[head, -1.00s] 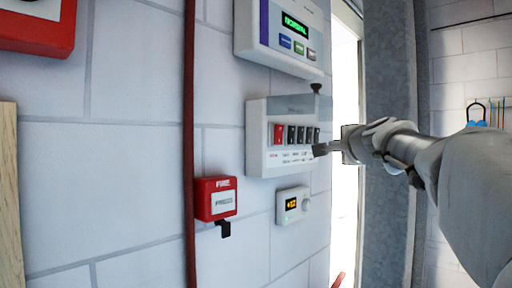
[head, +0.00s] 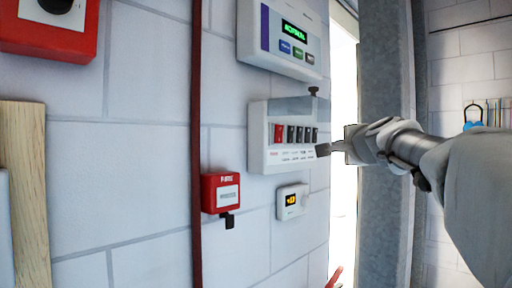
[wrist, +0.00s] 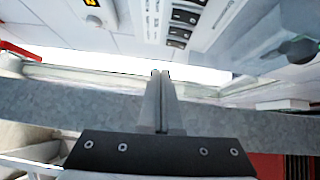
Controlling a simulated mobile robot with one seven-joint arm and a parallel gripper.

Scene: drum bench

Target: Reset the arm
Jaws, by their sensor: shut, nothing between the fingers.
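My gripper (head: 322,150) is shut and empty. In the head view it points left, with its tips close to the right end of a white switch panel (head: 258,150) on the wall. The panel carries a red switch (head: 279,133) and several black switches (head: 302,134). I cannot tell whether the tips touch the panel. In the wrist view my gripper (wrist: 160,75) shows its fingers together with no object between them. The switch panel (wrist: 207,25) also shows at the top of that view.
A grey box with a green display (head: 270,40) hangs above. A small thermostat (head: 292,202) and a red call box (head: 220,193) sit below. A red pipe (head: 196,150) runs down the wall. A grey metal post (head: 385,70) stands right of a bright opening.

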